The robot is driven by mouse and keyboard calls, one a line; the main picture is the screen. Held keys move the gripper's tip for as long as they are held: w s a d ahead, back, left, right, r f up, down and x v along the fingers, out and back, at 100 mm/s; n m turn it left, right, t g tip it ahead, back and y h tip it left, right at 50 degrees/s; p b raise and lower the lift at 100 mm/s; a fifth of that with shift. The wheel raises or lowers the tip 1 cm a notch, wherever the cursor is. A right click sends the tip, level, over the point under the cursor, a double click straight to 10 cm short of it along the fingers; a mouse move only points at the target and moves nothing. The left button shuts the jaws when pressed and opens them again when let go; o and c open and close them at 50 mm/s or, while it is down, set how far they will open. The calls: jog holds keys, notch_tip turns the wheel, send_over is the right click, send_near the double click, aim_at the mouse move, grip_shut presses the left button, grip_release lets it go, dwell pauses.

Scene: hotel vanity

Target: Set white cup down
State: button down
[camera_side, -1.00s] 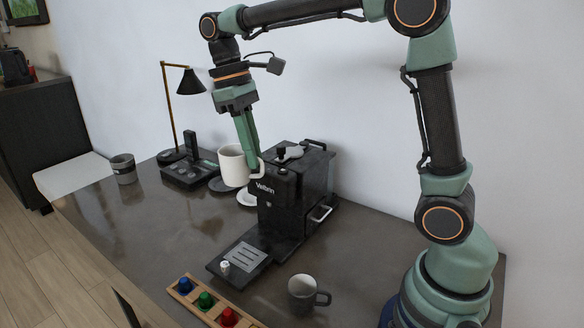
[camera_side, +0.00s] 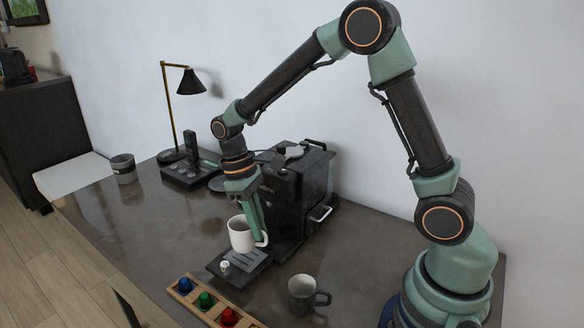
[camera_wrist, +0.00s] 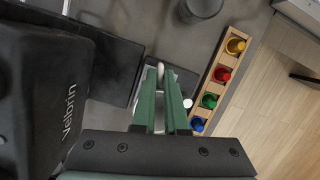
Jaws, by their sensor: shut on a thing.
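The white cup (camera_side: 240,234) is upright at the drip tray (camera_side: 228,268) of the black coffee machine (camera_side: 290,190). Its base overlaps the tray's back part in the side view; I cannot tell whether it touches. My gripper (camera_side: 262,238) points down and is shut on the cup's handle, at the cup's right side. In the wrist view, my gripper's green fingers (camera_wrist: 160,92) have a pale bit of the handle between their tips. The cup's body is mostly hidden there.
A dark grey mug (camera_side: 301,294) stands right of the tray. A wooden holder (camera_side: 217,312) with coloured capsules is in front. A small white piece (camera_side: 225,267) sits at the tray's front edge. A grey cup (camera_side: 123,168) and a lamp (camera_side: 170,110) stand farther back.

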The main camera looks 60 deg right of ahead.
jog(key=shift+f, duration=1.4)
jog(key=shift+f, duration=0.1)
jog(key=c, duration=0.9)
grip_release()
jog(key=shift+c, duration=0.2)
jog(key=v, duration=1.1)
jog(key=s+d+r+m+t, duration=0.3)
jog(key=s+r+t, duration=0.4)
jog(key=s, duration=0.3)
jog(key=shift+s+t, duration=0.35)
jog(key=shift+t, duration=0.45)
